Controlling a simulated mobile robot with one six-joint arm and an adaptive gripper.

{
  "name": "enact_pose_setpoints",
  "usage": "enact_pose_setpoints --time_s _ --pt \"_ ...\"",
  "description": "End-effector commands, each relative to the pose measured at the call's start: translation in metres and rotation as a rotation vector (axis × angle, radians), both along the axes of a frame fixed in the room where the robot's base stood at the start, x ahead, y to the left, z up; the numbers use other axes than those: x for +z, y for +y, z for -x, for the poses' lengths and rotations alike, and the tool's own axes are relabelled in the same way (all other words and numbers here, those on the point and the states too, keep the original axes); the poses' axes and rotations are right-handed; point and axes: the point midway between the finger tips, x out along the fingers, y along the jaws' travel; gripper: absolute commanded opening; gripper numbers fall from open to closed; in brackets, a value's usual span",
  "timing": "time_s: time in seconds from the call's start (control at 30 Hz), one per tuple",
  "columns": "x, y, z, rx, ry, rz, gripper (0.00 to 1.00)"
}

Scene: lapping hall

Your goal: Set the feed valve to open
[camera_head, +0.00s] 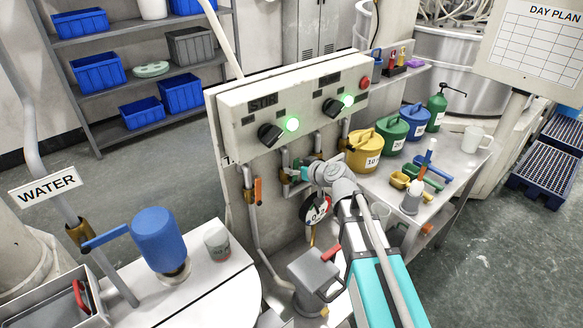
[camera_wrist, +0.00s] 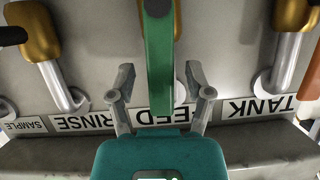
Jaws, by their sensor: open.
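In the wrist view, the feed valve's green lever (camera_wrist: 160,62) hangs between my gripper's (camera_wrist: 160,88) two spread fingers. A gap shows on each side of it. The lever runs up and down the picture, roughly along the pipe behind it. It partly covers the upside-down FEED label (camera_wrist: 186,116). The brass valve body (camera_wrist: 177,18) is partly hidden behind the lever. In the head view, my gripper (camera_head: 300,172) is at the valve row below the control box, and the arm end hides much of the feed valve.
In the wrist view, brass valves stand to both sides, near the RINSE label (camera_wrist: 82,123) and TANK label (camera_wrist: 260,108). An orange lever (camera_head: 258,190) is left of my gripper. The control box (camera_head: 290,100) is above. Colored cans, including a yellow one (camera_head: 364,158), stand right.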

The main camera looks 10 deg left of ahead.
Motion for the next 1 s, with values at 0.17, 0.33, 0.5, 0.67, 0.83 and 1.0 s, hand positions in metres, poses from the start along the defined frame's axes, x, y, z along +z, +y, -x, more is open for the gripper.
enact_pose_setpoints --time_s 0.17,0.33,0.5,0.67,0.83,1.0 --pt "0.000 0.000 0.000 0.001 0.000 0.000 0.66" --pt "-0.003 -0.001 0.001 0.005 0.003 0.011 0.66" --pt "-0.016 -0.007 0.005 0.023 0.014 0.063 0.66" --pt "-0.033 -0.019 0.012 0.041 0.042 0.140 0.66" --pt "-0.051 -0.062 0.028 -0.002 0.189 0.204 0.66" --pt "-0.076 -0.126 0.055 -0.107 0.402 0.302 0.66"
